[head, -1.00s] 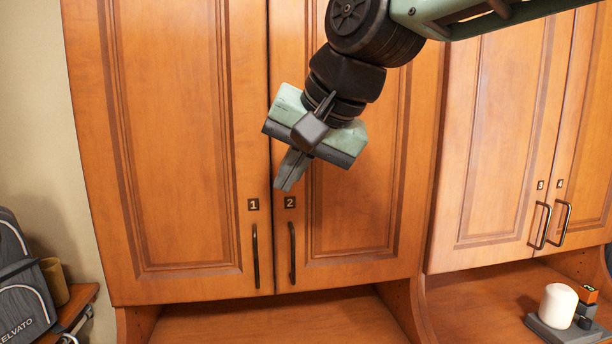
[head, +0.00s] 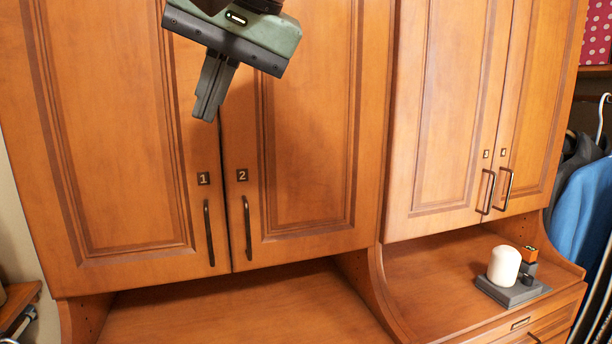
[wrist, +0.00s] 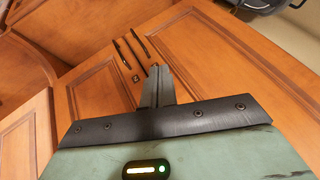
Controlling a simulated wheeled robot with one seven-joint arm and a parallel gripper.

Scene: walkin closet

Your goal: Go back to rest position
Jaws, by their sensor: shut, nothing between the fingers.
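My gripper (head: 208,112) hangs at the top of the head view, in front of the wooden cabinet doors marked 1 (head: 120,150) and 2 (head: 305,150). Its fingers are together, with nothing between them, and point down. In the wrist view the shut fingers (wrist: 156,72) point toward the doors and their two dark handles (wrist: 131,48). The fingers are apart from the handles. Both doors look shut. Most of my arm is out of the head view.
A second pair of shut cabinet doors (head: 450,110) is at the right. Below it, a grey stand (head: 512,290) with a white rounded object (head: 503,266) sits on a wooden shelf. Blue clothing (head: 585,210) hangs at the far right. The shelf (head: 240,310) below doors 1 and 2 looks clear.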

